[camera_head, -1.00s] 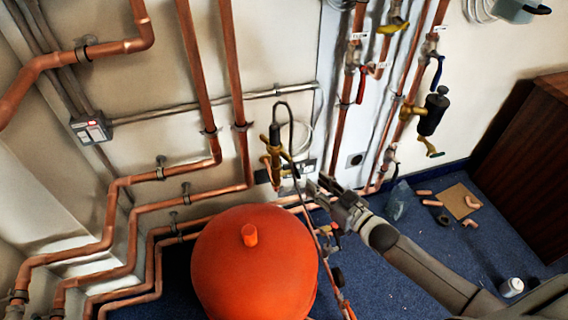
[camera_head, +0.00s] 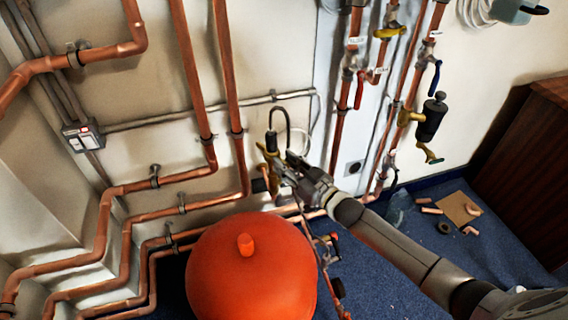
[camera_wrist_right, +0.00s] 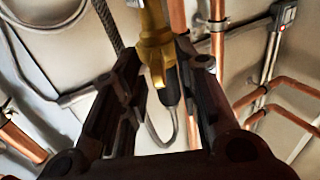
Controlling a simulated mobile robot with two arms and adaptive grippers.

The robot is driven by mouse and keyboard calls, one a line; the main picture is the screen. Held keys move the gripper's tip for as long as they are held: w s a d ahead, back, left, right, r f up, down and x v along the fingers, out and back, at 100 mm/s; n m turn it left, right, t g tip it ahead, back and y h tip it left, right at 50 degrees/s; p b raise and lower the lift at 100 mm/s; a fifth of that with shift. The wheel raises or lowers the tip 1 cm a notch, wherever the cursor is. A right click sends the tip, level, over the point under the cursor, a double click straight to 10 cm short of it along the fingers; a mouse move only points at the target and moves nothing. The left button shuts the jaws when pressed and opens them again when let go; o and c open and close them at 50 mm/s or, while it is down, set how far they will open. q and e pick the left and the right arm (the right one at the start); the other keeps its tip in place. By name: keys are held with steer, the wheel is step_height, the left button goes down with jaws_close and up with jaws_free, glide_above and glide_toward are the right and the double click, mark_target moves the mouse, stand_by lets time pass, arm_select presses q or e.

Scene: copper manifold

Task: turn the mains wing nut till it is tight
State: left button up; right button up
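A brass fitting (camera_head: 268,153) with a black braided hose looping from its top stands on a copper pipe at the wall. I cannot tell for sure which part of it is the mains wing nut. My right gripper (camera_head: 284,168) is right beside this fitting, partly covering its lower right side. In the right wrist view the gripper (camera_wrist_right: 156,62) is open, with one dark finger on each side of a brass body (camera_wrist_right: 154,38). A small brass wing-like tab (camera_wrist_right: 158,76) shows between the fingertips. Contact cannot be made out. My left gripper is not in view.
A large orange-red vessel (camera_head: 250,275) stands below the arm. Copper pipes (camera_head: 190,75) run up the wall on the left. More pipes with valves and a black cylinder (camera_head: 432,118) are at the right. Pipe offcuts and a cardboard piece (camera_head: 459,207) lie on the blue floor.

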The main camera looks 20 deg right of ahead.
steer(key=shift+w+a, duration=0.25)
steer(key=shift+w, duration=0.3)
jaws_close()
